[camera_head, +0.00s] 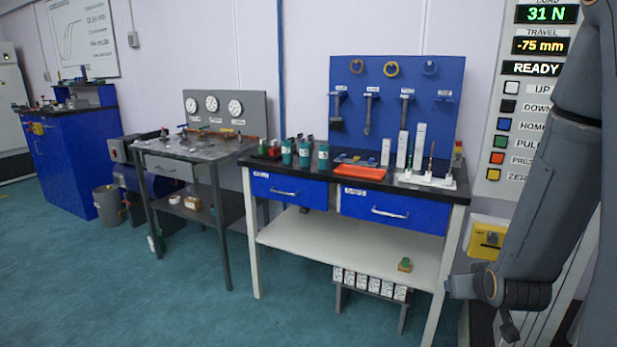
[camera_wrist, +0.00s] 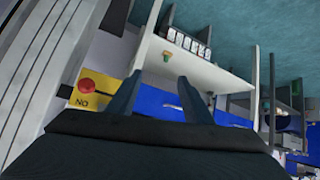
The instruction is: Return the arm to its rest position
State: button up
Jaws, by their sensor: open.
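My arm hangs folded at the right of the head view, with dark grey links in front of the control panel. My gripper shows in the wrist view (camera_wrist: 157,97), its two dark fingers spread apart with nothing between them. In the head view the gripper end is low, near the right end of the workbench, and its fingers are not clear there. The wrist view looks tilted past the fingers toward the bench's white lower shelf (camera_wrist: 210,75), which lies beyond them.
A workbench (camera_head: 262,228) with blue drawers holds bottles and an orange tray (camera_head: 360,170). A grey gauge table (camera_head: 160,152) and a blue cabinet (camera_head: 75,165) stand further left. A yellow box with a red button (camera_wrist: 90,86) is close by the gripper. The green floor (camera_head: 150,290) in front is clear.

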jog(key=s+a+r+g+y+p, duration=0.1)
jog(key=s+a+r+g, duration=0.2)
jog(key=s+a, duration=0.3)
jog(key=s+a+r+g+p, duration=0.2)
jog(key=s+a+r+g, duration=0.1)
jog(key=s+a, duration=0.3)
jog(key=s+a+r+n+g+y+p, duration=0.1)
jog(key=s+a+r+g, duration=0.2)
jog(key=s+a, duration=0.4)
jog(key=shift+s+r+g+y+p, duration=0.15)
jog(key=shift+s+g+y+p, duration=0.15)
jog(key=shift+s+p, duration=0.05)
